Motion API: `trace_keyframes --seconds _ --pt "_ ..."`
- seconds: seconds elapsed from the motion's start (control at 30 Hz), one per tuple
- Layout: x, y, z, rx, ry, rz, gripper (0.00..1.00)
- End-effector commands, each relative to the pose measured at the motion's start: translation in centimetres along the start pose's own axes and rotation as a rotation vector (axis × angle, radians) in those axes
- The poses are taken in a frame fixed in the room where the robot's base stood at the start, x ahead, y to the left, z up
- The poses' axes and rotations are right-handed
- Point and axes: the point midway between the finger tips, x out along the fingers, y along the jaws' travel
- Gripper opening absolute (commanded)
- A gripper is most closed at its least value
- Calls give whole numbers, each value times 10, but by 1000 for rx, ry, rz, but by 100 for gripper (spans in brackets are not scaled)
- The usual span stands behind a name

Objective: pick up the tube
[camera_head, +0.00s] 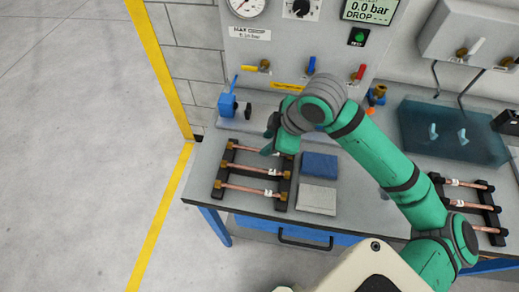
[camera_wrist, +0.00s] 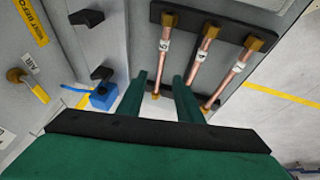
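Three copper tubes with brass ends and white tags lie side by side on a black rack (camera_head: 219,185) at the left of the bench. The far tube (camera_head: 247,149), middle tube (camera_head: 240,168) and near tube (camera_head: 245,188) show in the head view. In the wrist view, the leftmost tube (camera_wrist: 164,47) runs into the gap between my fingers. The other two tubes (camera_wrist: 202,52) lie to its right. My gripper (camera_wrist: 160,78) is open and empty, over the rack's far side. Whether the fingers are level with the tube or above it, I cannot tell. My wrist partly hides the rack's far right corner in the head view.
A blue vise (camera_head: 227,104) stands behind the rack. A blue pad (camera_head: 320,164) and grey pad (camera_head: 316,197) lie to its right. Another tube rack (camera_head: 488,213) and a blue transparent tray (camera_head: 410,125) are at the right. A gauge panel (camera_head: 285,50) stands behind.

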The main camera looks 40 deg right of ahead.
Motion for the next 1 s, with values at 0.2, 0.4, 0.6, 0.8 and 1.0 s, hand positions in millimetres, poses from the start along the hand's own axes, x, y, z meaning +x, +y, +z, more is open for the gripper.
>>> trace_keyframes --seconds 0.2,0.4,0.6,0.8,1.0 --pt "14 0 -1 0 2 -2 33" --pt "39 -1 -2 2 4 -2 33" --pt "57 0 -1 3 1 0 33" --pt "58 0 -1 3 0 1 33" --pt "58 0 -1 3 0 1 0"
